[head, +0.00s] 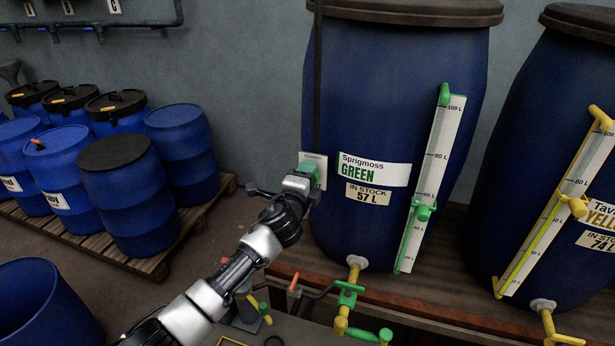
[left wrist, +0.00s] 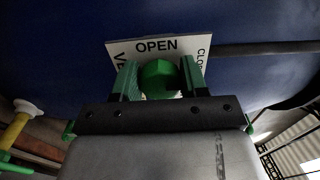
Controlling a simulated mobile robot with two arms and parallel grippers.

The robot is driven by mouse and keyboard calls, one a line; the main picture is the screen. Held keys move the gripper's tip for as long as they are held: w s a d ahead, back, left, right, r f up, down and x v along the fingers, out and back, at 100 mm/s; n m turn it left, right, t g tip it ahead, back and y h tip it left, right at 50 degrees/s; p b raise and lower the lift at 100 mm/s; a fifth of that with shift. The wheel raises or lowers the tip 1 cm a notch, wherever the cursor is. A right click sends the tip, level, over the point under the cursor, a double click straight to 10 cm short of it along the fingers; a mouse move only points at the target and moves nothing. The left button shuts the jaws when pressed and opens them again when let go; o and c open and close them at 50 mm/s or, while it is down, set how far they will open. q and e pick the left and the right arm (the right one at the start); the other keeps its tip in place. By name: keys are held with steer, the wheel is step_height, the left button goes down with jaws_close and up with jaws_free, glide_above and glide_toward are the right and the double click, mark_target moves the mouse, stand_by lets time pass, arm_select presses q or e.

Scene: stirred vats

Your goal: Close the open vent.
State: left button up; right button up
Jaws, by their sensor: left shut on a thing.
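The large blue vat labelled Sprigmoss GREEN (head: 385,110) stands in the middle of the head view. A white vent plate (head: 320,160) is on its left side. In the left wrist view the plate (left wrist: 157,45) reads OPEN along the top and CLO... on its right side. A round green vent knob (left wrist: 159,76) sits in front of the plate. My left gripper (left wrist: 160,72) is shut on this knob, with a finger on each side. In the head view my left gripper (head: 308,172) reaches the vat's left side and hides most of the knob. My right gripper is not in view.
A second vat with yellow fittings (head: 545,130) stands at the right. The green vat has a level gauge (head: 431,180) and a tap (head: 347,297) low on its front. Several blue drums stand on a pallet (head: 155,266) at the left.

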arm_select(q)
steer(key=shift+f, duration=0.1)
stand_by(0.3)
steer(key=o, duration=0.9)
steer(key=b+v, duration=0.1)
steer(key=v, duration=1)
steer(key=shift+w, duration=0.1)
